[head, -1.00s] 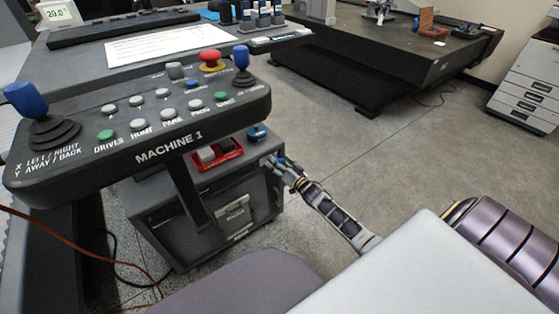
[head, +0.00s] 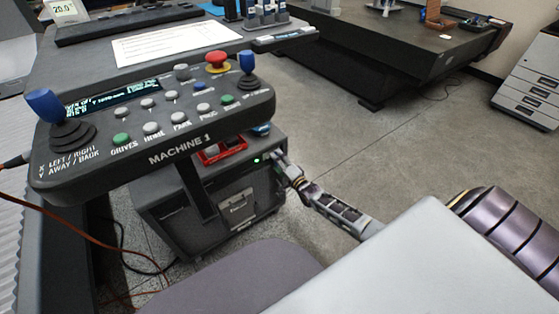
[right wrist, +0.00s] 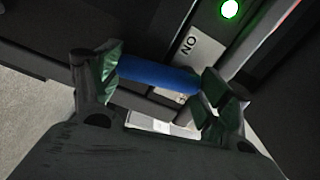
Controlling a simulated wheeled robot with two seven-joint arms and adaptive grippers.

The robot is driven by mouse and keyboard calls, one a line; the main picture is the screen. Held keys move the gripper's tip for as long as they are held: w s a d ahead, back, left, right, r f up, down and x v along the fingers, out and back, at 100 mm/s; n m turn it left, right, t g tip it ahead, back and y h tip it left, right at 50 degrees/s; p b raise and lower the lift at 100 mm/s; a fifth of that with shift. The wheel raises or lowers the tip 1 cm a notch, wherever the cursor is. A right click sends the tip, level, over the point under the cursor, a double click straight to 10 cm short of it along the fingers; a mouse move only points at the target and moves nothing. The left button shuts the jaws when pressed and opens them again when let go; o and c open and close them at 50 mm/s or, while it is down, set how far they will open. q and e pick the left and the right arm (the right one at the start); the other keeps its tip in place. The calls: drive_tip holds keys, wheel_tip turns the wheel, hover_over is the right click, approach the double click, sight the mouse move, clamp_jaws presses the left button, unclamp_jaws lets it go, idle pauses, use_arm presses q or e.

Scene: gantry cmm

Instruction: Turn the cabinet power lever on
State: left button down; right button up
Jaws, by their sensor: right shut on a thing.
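The dark grey power cabinet (head: 160,205) stands on the floor under the machine console. A green lamp (head: 258,160) glows on its front, and shows near the top of the right wrist view (right wrist: 230,9). The lever's blue grip (right wrist: 155,75) lies between the fingers of my right gripper (right wrist: 163,80), which is shut on it. An ON label (right wrist: 190,55) is just beyond the grip. In the head view my right gripper (head: 279,160) is at the cabinet's upper right front, and the lever is hard to make out there. My left gripper is out of view.
The MACHINE 1 console (head: 165,140) with joysticks, buttons and a lit display (head: 112,96) overhangs the cabinet. A red tray (head: 222,152) sits on the cabinet top. An orange cable (head: 75,240) runs at left.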

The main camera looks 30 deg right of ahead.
drive_tip(key=shift+a+m, duration=0.2)
drive_tip(key=shift+m, duration=0.9)
drive_tip(key=o, duration=1.4)
drive_tip(key=shift+f, duration=0.1)
drive_tip(key=shift+o, duration=0.2)
drive_tip(key=shift+a, duration=0.1)
drive_tip(key=shift+s, duration=0.2)
drive_tip(key=s+d, duration=0.1)
drive_tip(key=s, duration=1)
drive_tip(key=shift+s, duration=0.3)
drive_tip(key=shift+n, duration=0.3)
